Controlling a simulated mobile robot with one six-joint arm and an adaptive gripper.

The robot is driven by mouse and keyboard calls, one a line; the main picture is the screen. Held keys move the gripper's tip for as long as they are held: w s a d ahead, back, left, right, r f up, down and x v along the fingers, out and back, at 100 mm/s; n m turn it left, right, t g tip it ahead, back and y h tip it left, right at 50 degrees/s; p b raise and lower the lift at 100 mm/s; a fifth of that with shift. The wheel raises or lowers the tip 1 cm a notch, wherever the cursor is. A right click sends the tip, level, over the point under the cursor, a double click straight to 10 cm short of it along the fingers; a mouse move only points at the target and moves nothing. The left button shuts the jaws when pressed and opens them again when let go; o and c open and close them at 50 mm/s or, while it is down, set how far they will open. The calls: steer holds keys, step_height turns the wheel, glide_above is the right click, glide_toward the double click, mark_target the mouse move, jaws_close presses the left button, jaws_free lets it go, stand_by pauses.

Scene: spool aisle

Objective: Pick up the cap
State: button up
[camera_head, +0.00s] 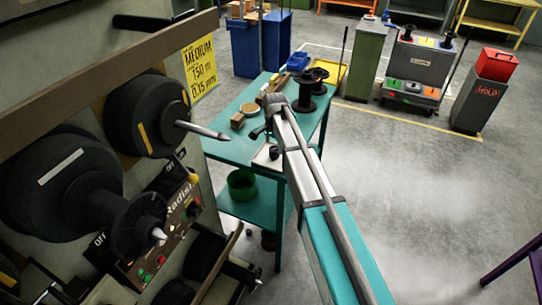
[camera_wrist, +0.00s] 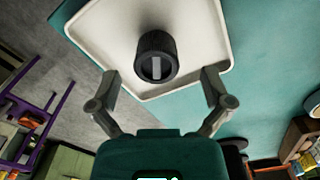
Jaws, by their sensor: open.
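The cap (camera_wrist: 157,57), a black ribbed cylinder with a pale stripe on its face, sits on a white tray (camera_wrist: 95,38) in the wrist view. The tray lies on the teal table (camera_wrist: 272,75). My gripper (camera_wrist: 160,82) is open and empty, its two fingers spread wide to the left and right, with the cap beyond and between the tips. No contact with the cap shows. In the head view my arm reaches over the teal table (camera_head: 232,150), and the tray is partly hidden beside it.
Black spools (camera_head: 306,92), a tape roll (camera_head: 250,109) and small boxes (camera_head: 237,120) stand on the table near my arm. A machine with large dark spools (camera_head: 60,185) is close on the left. A green bin (camera_head: 241,184) sits on the lower shelf.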

steer(key=shift+f+b, duration=0.65)
steer(key=shift+f, duration=0.25)
steer(key=c, duration=1.4)
steer(key=shift+o, duration=0.2)
steer(key=shift+r, duration=0.15)
